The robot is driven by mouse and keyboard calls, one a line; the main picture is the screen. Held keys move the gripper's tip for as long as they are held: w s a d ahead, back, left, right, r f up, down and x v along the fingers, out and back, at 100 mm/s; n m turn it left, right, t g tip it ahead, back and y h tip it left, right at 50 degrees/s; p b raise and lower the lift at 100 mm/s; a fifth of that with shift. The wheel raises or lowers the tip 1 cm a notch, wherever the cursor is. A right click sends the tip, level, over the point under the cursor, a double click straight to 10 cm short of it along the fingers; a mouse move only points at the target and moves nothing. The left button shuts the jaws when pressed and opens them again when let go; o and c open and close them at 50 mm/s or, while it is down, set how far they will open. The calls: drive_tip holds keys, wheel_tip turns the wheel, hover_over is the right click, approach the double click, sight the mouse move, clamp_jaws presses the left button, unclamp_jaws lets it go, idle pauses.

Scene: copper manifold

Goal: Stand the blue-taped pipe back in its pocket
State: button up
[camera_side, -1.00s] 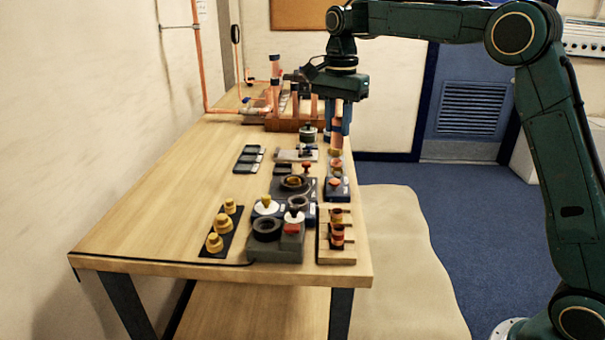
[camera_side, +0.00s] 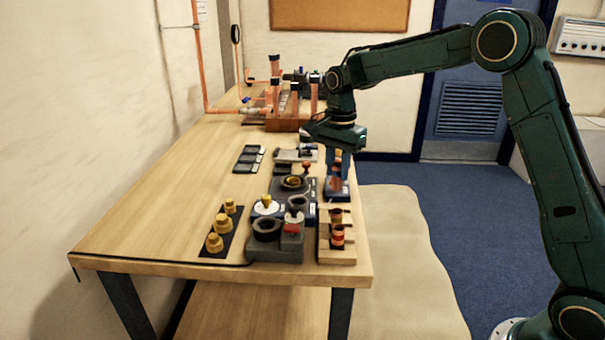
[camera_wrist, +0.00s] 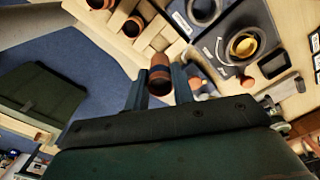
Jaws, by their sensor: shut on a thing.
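My gripper (camera_side: 338,186) is shut on a short copper pipe, low over the right side of the bench. In the wrist view the pipe (camera_wrist: 160,68) stands out between the two blue-grey fingers, with a darker band around it. I cannot make out a blue tape colour on it. In the side view the fingers mostly hide it, and I cannot tell whether its lower end touches anything. A wooden rack (camera_side: 345,258) at the front right holds short banded copper pipes (camera_side: 337,236). The rack also shows at the top of the wrist view (camera_wrist: 150,32).
A dark labelled block (camera_side: 338,196) lies under my fingers. To its left are a dark fixture with round rings (camera_side: 267,228) and a red-knobbed part (camera_side: 306,168). Yellow stepped pieces (camera_side: 214,242) sit further left. The copper manifold (camera_side: 276,100) stands at the back.

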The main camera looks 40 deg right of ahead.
sight(337, 165)
drive_tip(key=shift+f, duration=2.2)
drive_tip(key=shift+f, duration=0.1)
drive_tip(key=shift+f, duration=2.05)
drive_tip(key=o, duration=1)
drive_tip(key=shift+f, duration=0.15)
wheel_tip(337, 165, up, 12)
drive_tip(key=shift+r, duration=0.15)
